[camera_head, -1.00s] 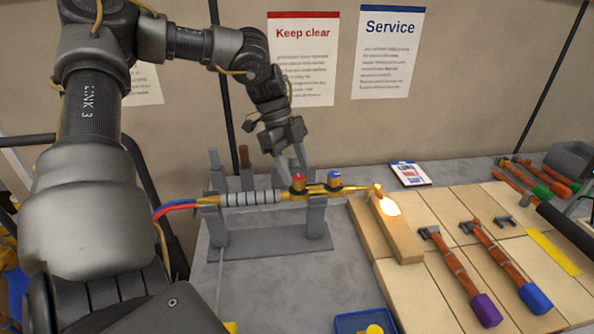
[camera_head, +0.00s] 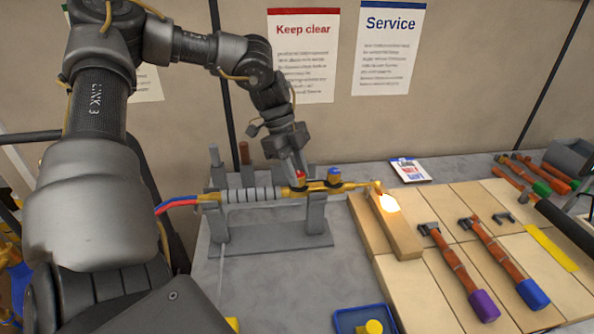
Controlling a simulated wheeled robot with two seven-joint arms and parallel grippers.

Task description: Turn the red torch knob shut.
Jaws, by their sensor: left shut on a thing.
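The torch (camera_head: 258,195) lies level across a grey stand (camera_head: 268,238), with a ribbed grey grip and a brass front. Its red knob (camera_head: 300,175) is on top of the brass part, partly hidden by my left gripper's fingers. A blue knob (camera_head: 334,174) sits to its right. A bright flame (camera_head: 388,202) burns at the nozzle tip. My left gripper (camera_head: 298,172) comes down from above and is shut on the red knob. My right gripper is not in view.
A wooden block (camera_head: 408,243) stands beside the flame on light boards (camera_head: 415,290). Copper pipe pieces with a purple cap (camera_head: 484,305) and a blue cap (camera_head: 532,294) lie to the right. A blue tray (camera_head: 350,322) is at the front. Red and blue hoses (camera_head: 178,205) run left.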

